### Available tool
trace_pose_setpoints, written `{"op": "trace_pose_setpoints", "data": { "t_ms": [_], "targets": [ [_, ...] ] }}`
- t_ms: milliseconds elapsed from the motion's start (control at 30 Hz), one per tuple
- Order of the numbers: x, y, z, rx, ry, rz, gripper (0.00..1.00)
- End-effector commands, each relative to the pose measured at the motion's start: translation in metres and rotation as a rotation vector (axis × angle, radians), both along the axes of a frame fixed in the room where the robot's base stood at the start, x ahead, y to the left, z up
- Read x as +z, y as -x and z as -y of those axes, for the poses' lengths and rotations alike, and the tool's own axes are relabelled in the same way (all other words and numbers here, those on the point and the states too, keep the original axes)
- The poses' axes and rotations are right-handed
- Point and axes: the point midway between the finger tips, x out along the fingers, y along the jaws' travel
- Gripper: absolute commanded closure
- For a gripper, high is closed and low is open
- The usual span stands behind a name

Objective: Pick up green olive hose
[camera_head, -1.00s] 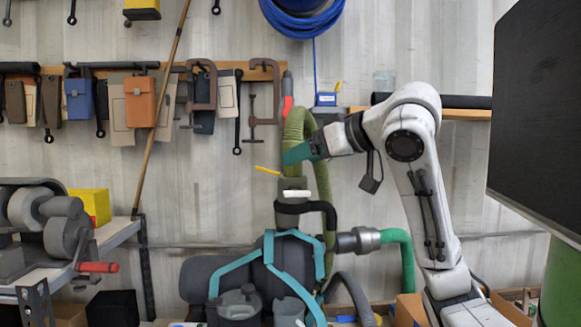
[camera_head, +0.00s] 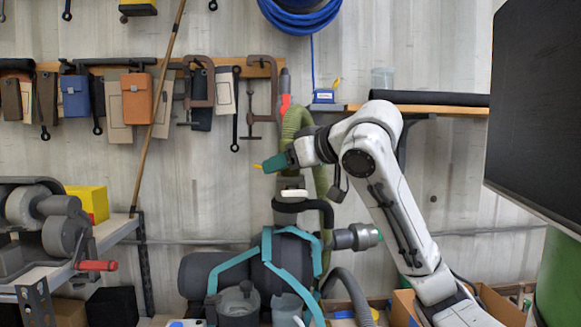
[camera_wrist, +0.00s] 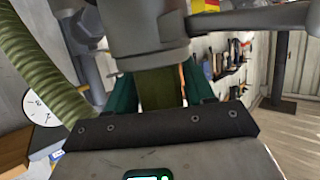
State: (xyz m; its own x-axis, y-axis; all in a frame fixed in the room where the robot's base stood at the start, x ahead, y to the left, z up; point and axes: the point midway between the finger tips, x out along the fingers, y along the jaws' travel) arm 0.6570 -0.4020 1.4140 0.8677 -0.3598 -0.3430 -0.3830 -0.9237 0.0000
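The olive green hose (camera_head: 292,122) arches up behind my arm in the head view and runs down beside the vacuum machine (camera_head: 268,265). In the wrist view its ribbed length (camera_wrist: 42,62) shows at the left. My gripper (camera_head: 274,162) has teal fingers and is level with the hose, just above the grey upright pipe with a white band. In the wrist view my gripper (camera_wrist: 160,92) has its fingers apart, with an olive-coloured piece between them under a grey fitting (camera_wrist: 145,30). A thin light gap shows by the right finger. Firm contact is not visible.
A shelf (camera_head: 430,109) and a dark screen (camera_head: 535,105) are at the right. A workbench (camera_head: 115,232) with grey rollers stands at the left. Tools hang on the wall behind. Open cardboard boxes (camera_head: 402,306) lie low by my arm.

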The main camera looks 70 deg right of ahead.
Motion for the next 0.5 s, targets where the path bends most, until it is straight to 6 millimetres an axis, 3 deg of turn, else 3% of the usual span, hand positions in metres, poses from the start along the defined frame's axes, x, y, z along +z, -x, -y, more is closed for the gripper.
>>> {"op": "trace_pose_setpoints", "data": {
  "t_ms": [500],
  "targets": [
    [0.0006,0.0003,-0.0001,0.0,0.0,0.001,0.93]
  ]
}}
